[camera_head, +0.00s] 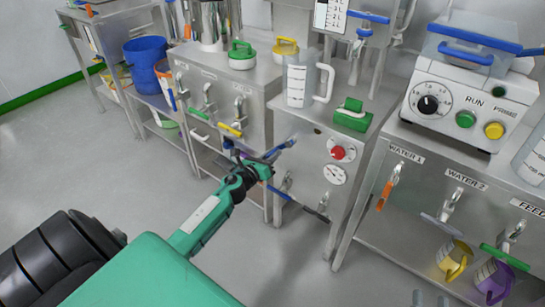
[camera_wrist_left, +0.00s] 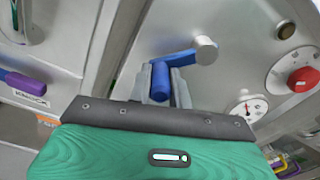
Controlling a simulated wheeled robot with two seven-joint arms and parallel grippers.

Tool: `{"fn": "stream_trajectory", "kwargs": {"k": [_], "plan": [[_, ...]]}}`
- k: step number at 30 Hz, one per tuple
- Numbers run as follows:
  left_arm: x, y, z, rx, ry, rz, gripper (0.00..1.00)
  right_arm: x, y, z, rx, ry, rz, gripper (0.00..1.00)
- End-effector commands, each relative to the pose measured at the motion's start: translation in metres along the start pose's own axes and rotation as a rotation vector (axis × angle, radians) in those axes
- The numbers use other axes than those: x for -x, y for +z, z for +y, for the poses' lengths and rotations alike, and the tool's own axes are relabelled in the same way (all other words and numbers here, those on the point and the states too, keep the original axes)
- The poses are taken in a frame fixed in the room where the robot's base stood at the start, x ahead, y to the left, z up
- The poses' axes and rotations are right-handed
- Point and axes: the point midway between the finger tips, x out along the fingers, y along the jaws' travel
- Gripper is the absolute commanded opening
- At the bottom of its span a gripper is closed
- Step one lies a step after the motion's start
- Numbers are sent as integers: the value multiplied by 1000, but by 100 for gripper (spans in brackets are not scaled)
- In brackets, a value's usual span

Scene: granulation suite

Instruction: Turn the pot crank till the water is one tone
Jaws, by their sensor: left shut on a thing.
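A blue crank (camera_wrist_left: 181,58) sits on a round metal hub (camera_wrist_left: 205,48) on the front of a steel cabinet. Its blue grip (camera_wrist_left: 160,84) lies between the fingers of my left gripper (camera_wrist_left: 160,88), which is shut on it. In the head view my left gripper (camera_head: 264,163) is at the cabinet's left front, with part of the blue crank (camera_head: 282,148) showing beyond it. The inside of the pot and its water are not visible in either view. My right gripper is not in view.
A red knob (camera_head: 338,152) and a dial gauge (camera_head: 335,174) are right of the crank. Taps line the neighbouring cabinets. The floor (camera_head: 90,170) at left is clear.

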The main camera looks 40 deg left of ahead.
Motion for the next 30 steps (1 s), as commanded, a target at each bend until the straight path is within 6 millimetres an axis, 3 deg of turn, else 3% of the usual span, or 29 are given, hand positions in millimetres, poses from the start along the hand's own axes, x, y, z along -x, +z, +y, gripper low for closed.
{"fn": "stream_trajectory", "kwargs": {"k": [10, 11, 14, 23, 30], "plan": [[0, 1, 1, -2, 2, -1, 0, 0, -1, 0, 1, 0, 3, 34], [0, 1, 1, -2, 2, -2, 24, 0, -1, 0, 1, 0, 3, 34], [0, 1, 1, -1, 2, -1, 42, 0, -1, 0, 1, 0, 3, 34], [1, 0, 0, -1, 1, 0, 42, 0, -1, 0, 1, 0, 2, 34], [24, 0, 1, 0, 1, 2, 42, 0, 3, 0, -1, 0, -25, 34]]}}
